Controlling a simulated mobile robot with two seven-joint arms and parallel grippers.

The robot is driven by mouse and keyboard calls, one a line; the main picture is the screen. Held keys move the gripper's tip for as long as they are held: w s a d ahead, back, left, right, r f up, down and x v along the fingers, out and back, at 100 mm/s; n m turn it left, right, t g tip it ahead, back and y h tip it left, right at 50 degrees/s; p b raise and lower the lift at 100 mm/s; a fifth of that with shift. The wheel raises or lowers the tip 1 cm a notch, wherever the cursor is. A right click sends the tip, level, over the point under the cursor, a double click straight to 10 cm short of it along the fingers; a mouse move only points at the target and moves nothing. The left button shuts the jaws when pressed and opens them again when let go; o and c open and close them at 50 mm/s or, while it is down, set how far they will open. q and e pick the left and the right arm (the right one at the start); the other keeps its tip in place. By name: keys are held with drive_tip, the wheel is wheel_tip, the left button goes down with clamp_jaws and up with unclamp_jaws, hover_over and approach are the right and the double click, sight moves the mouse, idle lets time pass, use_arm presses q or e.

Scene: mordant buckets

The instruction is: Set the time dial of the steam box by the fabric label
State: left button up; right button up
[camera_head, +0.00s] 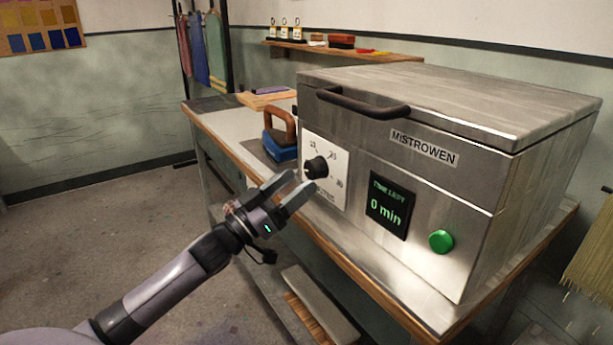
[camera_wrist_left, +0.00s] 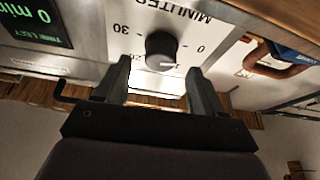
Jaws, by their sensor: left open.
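The steam box (camera_head: 470,185) is a large metal box marked MISTROWEN on the table. Its black time dial (camera_head: 316,167) sits on a white scale plate (camera_head: 335,195). In the upside-down left wrist view the dial (camera_wrist_left: 161,47) shows a white pointer line, with 30, 0 and MINUTES printed around it. The time display (camera_head: 390,208) reads 0 min. My left gripper (camera_head: 297,183) is open and empty just in front of the dial; its fingers stand either side below the dial in the wrist view, apart from it. I cannot make out a fabric label. My right gripper is not in view.
A green button (camera_head: 441,241) is right of the display. The lid has a dark handle (camera_head: 362,104). A blue iron with a brown handle (camera_head: 281,136) stands left of the box. Coloured fabrics (camera_head: 203,50) hang behind, and a wall shelf (camera_head: 340,48) holds small items. Floor at left is clear.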

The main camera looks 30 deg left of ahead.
sight(309, 173)
use_arm(q)
drive_tip(key=shift+x, duration=1.85)
drive_tip(key=c, duration=1.1)
